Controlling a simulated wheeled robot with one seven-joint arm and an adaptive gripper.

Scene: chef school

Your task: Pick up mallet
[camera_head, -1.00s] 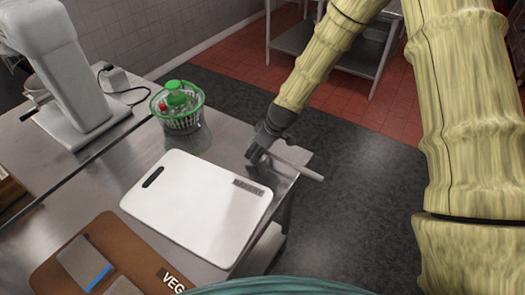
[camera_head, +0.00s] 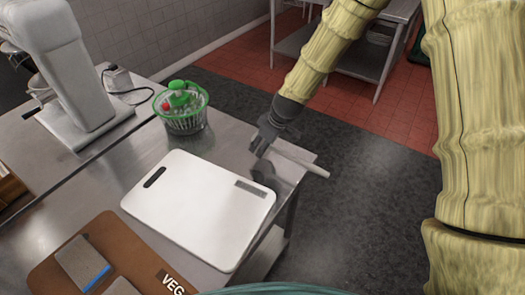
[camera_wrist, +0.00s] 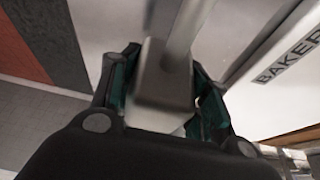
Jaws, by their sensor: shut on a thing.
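The mallet has a pale grey handle (camera_head: 302,162) that points right, past the table's edge, in the head view. In the wrist view its grey, blocky head (camera_wrist: 165,85) sits between the fingers, and the handle runs up out of the picture. My gripper (camera_head: 262,147) is shut on the mallet's head, and it also shows in the wrist view (camera_wrist: 165,75). The mallet appears to be a little above the steel table, with a dark patch like a shadow below it. The gripper hides most of the head in the head view.
A white cutting board (camera_head: 195,208) lies just left of the gripper. A brown board (camera_head: 60,270) lies at front left, and a white mixer (camera_head: 75,85) stands at far left. Open floor lies right of the table (camera_head: 222,150).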

